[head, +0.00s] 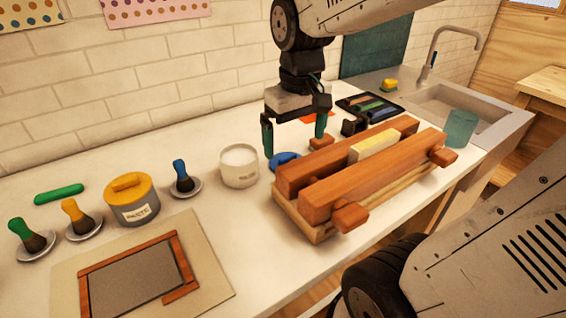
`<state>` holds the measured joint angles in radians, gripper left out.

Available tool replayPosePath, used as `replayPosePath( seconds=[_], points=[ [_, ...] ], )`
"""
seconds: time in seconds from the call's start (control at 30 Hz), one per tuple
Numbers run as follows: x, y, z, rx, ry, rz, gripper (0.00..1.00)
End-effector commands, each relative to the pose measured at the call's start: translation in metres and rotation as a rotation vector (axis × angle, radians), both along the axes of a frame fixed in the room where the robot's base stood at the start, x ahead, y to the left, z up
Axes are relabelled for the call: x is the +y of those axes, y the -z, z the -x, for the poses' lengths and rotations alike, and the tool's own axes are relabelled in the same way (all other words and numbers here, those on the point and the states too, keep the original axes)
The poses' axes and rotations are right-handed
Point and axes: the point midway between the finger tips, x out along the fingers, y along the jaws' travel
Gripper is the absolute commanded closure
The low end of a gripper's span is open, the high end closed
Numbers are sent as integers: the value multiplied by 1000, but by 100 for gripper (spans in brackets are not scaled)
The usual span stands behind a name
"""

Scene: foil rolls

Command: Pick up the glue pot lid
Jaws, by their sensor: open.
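My gripper (295,143) is open, pointing down, its two dark green fingers apart on either side of a blue round lid-like piece (284,159) and an orange-brown block (321,142). The blue piece lies on the counter, partly hidden behind the wooden press. An open white pot (239,165) with pale contents stands just left of the gripper. A grey pot (132,208) with a label carries a yellow lid (127,186) with a raised bar handle, far left of the gripper. I cannot tell for certain which lid belongs to the glue pot.
A wooden press (372,165) with two beams stands right of the gripper. Brushes on small saucers (185,186) and a framed board (140,278) lie at left. A dark tray (369,107), a sink (450,108) and a teal cup (461,128) are at right.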

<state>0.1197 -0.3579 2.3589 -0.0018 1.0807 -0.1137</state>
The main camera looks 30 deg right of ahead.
Motion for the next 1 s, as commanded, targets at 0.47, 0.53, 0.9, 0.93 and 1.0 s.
replayPosePath(
  seconds=[0.47, 0.53, 0.9, 0.93, 1.0],
  points=[
    [-66, 76, -120, 60, -1, -9, 0],
    [-68, 82, -123, 61, -1, -9, 0],
    [-66, 127, -124, 63, -2, -9, 0],
    [-66, 132, -124, 64, -2, -10, 0],
    [-66, 142, -124, 62, -2, -9, 0]
  ],
)
